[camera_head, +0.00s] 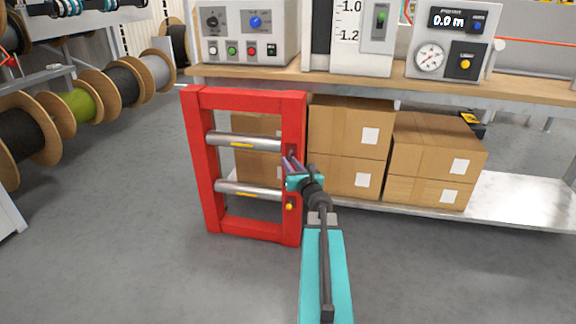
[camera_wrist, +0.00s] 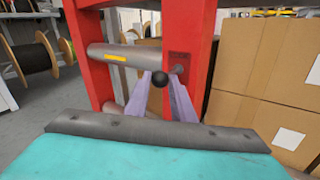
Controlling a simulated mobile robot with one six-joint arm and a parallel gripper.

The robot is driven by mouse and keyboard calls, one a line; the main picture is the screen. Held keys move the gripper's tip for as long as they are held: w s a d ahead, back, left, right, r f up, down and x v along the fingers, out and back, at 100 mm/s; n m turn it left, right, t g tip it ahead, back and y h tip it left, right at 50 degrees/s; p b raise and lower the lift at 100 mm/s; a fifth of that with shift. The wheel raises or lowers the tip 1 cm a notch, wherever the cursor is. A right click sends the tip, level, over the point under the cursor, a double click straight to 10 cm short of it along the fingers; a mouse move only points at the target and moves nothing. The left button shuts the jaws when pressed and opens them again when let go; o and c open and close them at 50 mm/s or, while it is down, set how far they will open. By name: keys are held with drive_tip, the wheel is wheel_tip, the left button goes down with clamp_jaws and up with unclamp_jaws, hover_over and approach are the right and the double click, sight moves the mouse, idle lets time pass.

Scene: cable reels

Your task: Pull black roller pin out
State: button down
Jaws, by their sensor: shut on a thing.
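A red upright frame (camera_head: 199,165) holds two silver rollers, an upper roller (camera_head: 235,141) and a lower roller (camera_head: 243,189). The black roller pin (camera_wrist: 158,78) shows in the wrist view as a round black knob at the right post, level with the upper roller. My gripper (camera_head: 289,164) is at that post. In the wrist view my gripper (camera_wrist: 161,85) has its two purple fingers on either side of the black knob, shut on it. The pin's shaft is mostly hidden behind the knob. A yellow knob (camera_head: 289,207) sits lower on the same post, beside the lower roller.
Cardboard boxes (camera_head: 347,136) stand on a low shelf behind and right of the frame. A workbench (camera_head: 360,83) with control panels runs above them. Cable reels (camera_head: 80,105) line the left side. The grey floor is clear left of the frame.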

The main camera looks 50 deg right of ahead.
drive_tip(key=c, duration=1.5)
unclamp_jaws()
drive_tip(key=shift+s, duration=0.2)
drive_tip(key=shift+w+a, duration=0.1)
drive_tip(key=p+v, duration=0.3)
drive_tip(key=v, duration=0.2)
drive_tip(key=shift+s+a+r+p, duration=0.15)
drive_tip(key=shift+s+p, duration=0.1)
drive_tip(key=shift+p, duration=0.15)
drive_tip(key=p, duration=0.3)
drive_tip(key=shift+s+a, duration=0.1)
drive_tip(key=shift+s, duration=0.15)
drive_tip(key=p+v, duration=0.2)
drive_tip(key=p, duration=0.5)
drive_tip(key=shift+p, duration=0.3)
